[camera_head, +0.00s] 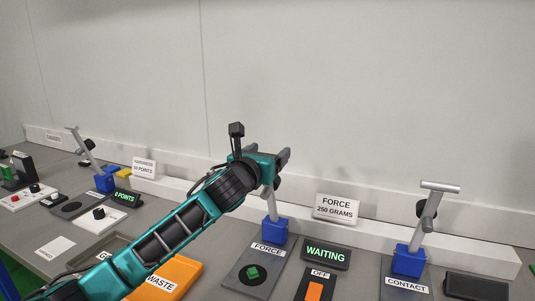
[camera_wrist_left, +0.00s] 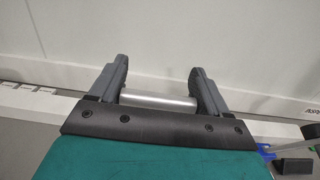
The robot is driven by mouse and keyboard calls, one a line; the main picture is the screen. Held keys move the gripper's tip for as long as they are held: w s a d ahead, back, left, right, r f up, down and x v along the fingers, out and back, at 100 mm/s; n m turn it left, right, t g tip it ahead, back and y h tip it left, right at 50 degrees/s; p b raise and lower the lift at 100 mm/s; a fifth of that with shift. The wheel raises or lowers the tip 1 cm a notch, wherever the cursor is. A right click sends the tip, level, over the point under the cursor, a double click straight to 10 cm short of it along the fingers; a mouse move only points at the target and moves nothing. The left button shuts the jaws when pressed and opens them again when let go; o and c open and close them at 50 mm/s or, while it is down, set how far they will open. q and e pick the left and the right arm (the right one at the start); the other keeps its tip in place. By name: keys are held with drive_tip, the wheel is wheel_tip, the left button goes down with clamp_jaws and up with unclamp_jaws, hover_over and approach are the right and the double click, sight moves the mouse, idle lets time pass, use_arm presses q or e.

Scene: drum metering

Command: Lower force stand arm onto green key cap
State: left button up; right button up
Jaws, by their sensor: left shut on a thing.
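The force stand (camera_head: 274,231) has a blue base and a grey upright on a dark plate marked FORCE. The green key cap (camera_head: 252,272) lies on a round dark pad at the front of that plate. My left gripper (camera_head: 284,157) is at the top of the stand's raised arm, above and behind the cap. In the left wrist view, the gripper (camera_wrist_left: 160,85) has its fingers at the two ends of a silver bar (camera_wrist_left: 158,101), the arm's handle. The arm is well apart from the cap. My right gripper is not in view.
A WAITING display (camera_head: 326,253) and an orange OFF switch (camera_head: 315,290) are right of the force stand. The contact stand (camera_head: 408,260) is farther right with its arm raised. An orange WASTE tray (camera_head: 168,277) lies left, below my left arm. A FORCE 250 GRAMS sign (camera_head: 336,208) stands behind.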

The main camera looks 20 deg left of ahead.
use_arm(q)
drive_tip(key=shift+s+f+t+b, duration=0.3)
drive_tip(key=shift+s+f+b, duration=0.25)
drive_tip(key=shift+b, duration=0.4)
drive_tip(key=shift+c, duration=0.3)
drive_tip(key=s+f+t+b, duration=0.6)
drive_tip(key=s+b, duration=0.5)
drive_tip(key=b, duration=0.9)
drive_tip(key=shift+s+a+f, duration=0.2)
drive_tip(key=shift+s+f, duration=0.15)
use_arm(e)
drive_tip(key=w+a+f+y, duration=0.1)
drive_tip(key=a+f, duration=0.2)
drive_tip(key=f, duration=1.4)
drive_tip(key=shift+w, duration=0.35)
use_arm(q)
drive_tip(key=shift+t, duration=0.3)
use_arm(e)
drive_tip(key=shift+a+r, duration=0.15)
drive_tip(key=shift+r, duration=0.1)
